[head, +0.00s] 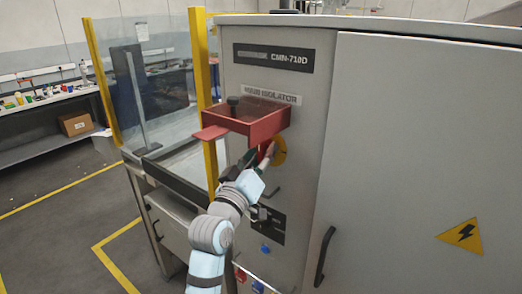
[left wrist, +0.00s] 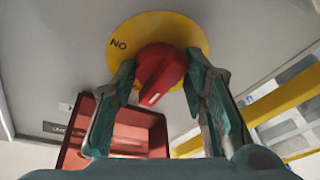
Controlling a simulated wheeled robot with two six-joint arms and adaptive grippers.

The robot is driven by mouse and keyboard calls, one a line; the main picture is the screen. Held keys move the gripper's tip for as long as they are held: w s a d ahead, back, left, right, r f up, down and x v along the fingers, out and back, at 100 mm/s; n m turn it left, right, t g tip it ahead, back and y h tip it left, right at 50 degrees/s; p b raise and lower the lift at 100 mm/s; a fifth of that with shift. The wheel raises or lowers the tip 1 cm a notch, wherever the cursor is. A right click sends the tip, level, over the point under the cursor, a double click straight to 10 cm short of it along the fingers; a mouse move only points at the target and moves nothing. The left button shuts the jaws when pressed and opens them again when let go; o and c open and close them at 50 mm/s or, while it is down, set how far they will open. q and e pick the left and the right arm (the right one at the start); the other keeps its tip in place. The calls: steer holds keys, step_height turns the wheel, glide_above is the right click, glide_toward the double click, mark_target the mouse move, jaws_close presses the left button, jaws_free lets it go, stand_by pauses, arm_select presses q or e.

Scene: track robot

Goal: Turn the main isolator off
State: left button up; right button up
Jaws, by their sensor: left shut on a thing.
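The main isolator is a red rotary handle (left wrist: 160,72) on a round yellow plate (left wrist: 197,28), fixed to the grey cabinet front. Lettering on the plate reads ON, upside down in the left wrist view; a white mark is on the handle's end. My left gripper (left wrist: 166,92) has a finger on each side of the handle and is shut on it. A red box-shaped cover (head: 262,122) stands out from the cabinet above the handle. My right gripper is not in view.
A MAIN ISOLATOR label (head: 272,94) is partly hidden by the cover. A black door handle (head: 325,256) and blue button (head: 265,249) are lower on the cabinet. A yellow post (head: 203,90) and clear guard panels stand left. A bench (head: 50,150) stands behind.

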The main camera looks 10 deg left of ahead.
arm_select(q)
steer(key=shift+r, duration=0.1)
steer(key=o, duration=1.1)
steer(key=shift+d, duration=0.1)
steer(key=v, duration=1.2)
steer(key=shift+s, duration=0.1)
